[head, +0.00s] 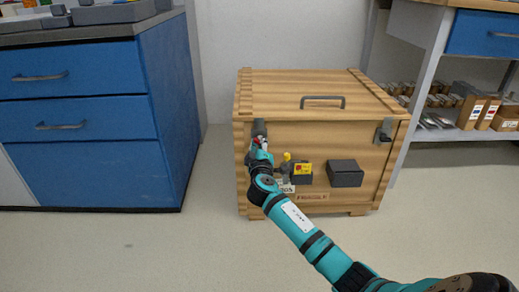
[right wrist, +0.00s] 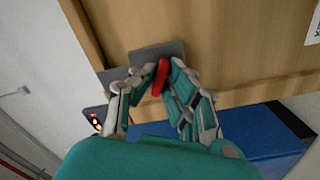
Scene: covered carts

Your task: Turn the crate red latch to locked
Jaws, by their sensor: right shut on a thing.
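The wooden crate (head: 320,82) stands closed against the wall. Its red latch (head: 265,142) is at the upper left of the front face, below a dark grey fitting (head: 259,127). My right gripper (head: 258,147) is at this latch and covers much of it. In the right wrist view the red latch handle (right wrist: 160,76) lies between the fingers of my right gripper (right wrist: 153,88), which is shut on it. A grey plate (right wrist: 160,50) shows just behind. The latch's exact angle is hard to tell. My left gripper is not in view.
A grey latch (head: 384,131) sits at the crate's right. A dark box (head: 345,173) and a small box with a yellow label and yellow knob (head: 301,172) stick out from its front. A blue cabinet (head: 95,125) stands left, a shelf (head: 470,134) right. The left floor is clear.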

